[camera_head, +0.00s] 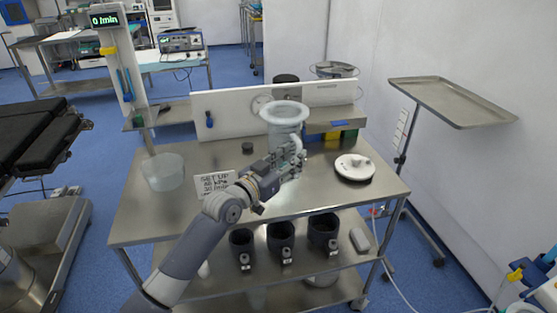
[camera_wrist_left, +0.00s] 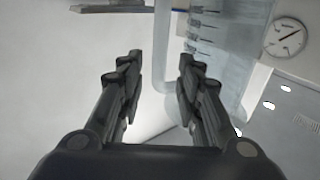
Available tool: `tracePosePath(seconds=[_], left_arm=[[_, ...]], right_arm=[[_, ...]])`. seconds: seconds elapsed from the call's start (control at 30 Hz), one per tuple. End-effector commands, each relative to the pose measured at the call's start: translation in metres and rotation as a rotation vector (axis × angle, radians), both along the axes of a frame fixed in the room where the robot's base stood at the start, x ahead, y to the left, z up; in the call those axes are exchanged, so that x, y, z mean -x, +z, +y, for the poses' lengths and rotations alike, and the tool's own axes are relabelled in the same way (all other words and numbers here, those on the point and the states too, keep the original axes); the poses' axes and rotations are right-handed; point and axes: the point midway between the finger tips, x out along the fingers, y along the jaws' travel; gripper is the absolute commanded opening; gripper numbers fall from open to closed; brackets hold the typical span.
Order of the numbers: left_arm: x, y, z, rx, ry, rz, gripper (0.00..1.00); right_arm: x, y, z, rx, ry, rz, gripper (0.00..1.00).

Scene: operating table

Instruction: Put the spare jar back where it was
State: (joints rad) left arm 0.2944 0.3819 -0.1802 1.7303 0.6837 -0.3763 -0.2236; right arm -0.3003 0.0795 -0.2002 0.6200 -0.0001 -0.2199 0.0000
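A tall clear jar (camera_head: 284,122) with a wide pale rim stands upright at the back middle of the steel table, in front of the white panel. My left gripper (camera_head: 297,160) is at its front right side. In the left wrist view my left gripper (camera_wrist_left: 157,85) has its fingers apart. The jar's clear wall (camera_wrist_left: 225,50), with scale marks, is just beyond and right of the fingers; a pale curved part like a handle shows between them. A second clear, wide container (camera_head: 163,172) stands at the table's left. Which is the spare jar, I cannot tell. My right gripper is not in view.
A white round lid-like piece (camera_head: 355,167) lies at the table's right. A set-up card (camera_head: 215,183) stands left of my arm, and a small dark knob (camera_head: 248,148) nearby. Several dark ring holders (camera_head: 281,237) sit on the lower shelf. A tray stand (camera_head: 452,100) is at right.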

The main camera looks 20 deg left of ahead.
Motion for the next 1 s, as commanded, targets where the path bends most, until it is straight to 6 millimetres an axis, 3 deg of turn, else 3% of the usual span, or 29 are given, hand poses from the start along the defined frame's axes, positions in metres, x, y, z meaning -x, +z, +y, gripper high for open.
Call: tracePosePath(seconds=[0.1, 0.33, 1.0], left_arm=[[0.022, 0.002, 0.008, -0.002, 0.000, 0.003, 0.33], [0.047, 0.000, 0.016, 0.001, 0.000, 0.000, 0.33], [0.056, -0.007, 0.014, -0.003, -0.005, 0.018, 0.33]], right_arm=[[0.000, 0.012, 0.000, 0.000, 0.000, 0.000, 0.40], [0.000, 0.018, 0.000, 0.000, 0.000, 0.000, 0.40], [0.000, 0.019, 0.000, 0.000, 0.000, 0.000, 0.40]])
